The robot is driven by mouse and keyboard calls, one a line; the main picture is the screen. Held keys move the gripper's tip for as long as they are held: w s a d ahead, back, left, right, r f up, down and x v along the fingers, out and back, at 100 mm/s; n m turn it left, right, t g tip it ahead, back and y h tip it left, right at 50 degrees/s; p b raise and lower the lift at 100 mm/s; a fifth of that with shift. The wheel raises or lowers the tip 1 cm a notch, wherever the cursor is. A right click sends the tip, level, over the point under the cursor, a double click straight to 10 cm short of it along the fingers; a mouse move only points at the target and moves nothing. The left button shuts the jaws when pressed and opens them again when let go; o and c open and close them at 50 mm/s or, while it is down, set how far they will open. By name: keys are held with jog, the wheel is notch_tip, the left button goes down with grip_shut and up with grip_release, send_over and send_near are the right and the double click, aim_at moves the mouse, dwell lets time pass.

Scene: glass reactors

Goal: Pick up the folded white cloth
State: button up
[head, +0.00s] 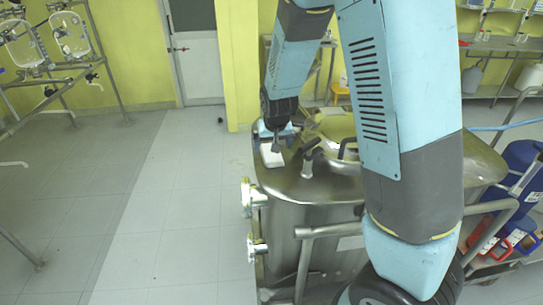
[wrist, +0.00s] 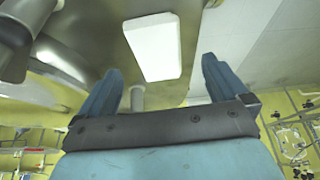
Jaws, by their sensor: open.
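The folded white cloth (head: 271,155) lies flat on the steel lid of a large vessel (head: 310,185), near the lid's left edge. In the wrist view the cloth (wrist: 155,46) is a pale rectangle above and between my fingertips. My gripper (wrist: 157,80) is open, with one blue finger on each side of the cloth's lower end. Nothing is between the fingers at their tips except the view of the cloth and lid. In the head view my gripper (head: 276,142) is just above and behind the cloth; its fingers are partly hidden there.
A black-topped metal fitting (head: 309,158) stands on the lid right of the cloth. Clamps (head: 254,195) stick out from the vessel's left side. Blue containers (head: 522,165) stand on a cart at right. The tiled floor (head: 185,200) left of the vessel is clear.

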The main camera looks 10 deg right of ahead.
jog(key=shift+w+x, duration=0.15)
jog(key=shift+x, duration=1.3)
jog(key=shift+w+x, duration=0.1)
jog(key=shift+x, duration=1.4)
jog(key=shift+d+r, duration=0.1)
jog(key=shift+d, duration=0.05)
jog(key=c, duration=1)
jog(key=shift+c, duration=0.2)
jog(key=shift+r, duration=0.1)
notch_tip(320, 180, up, 10)
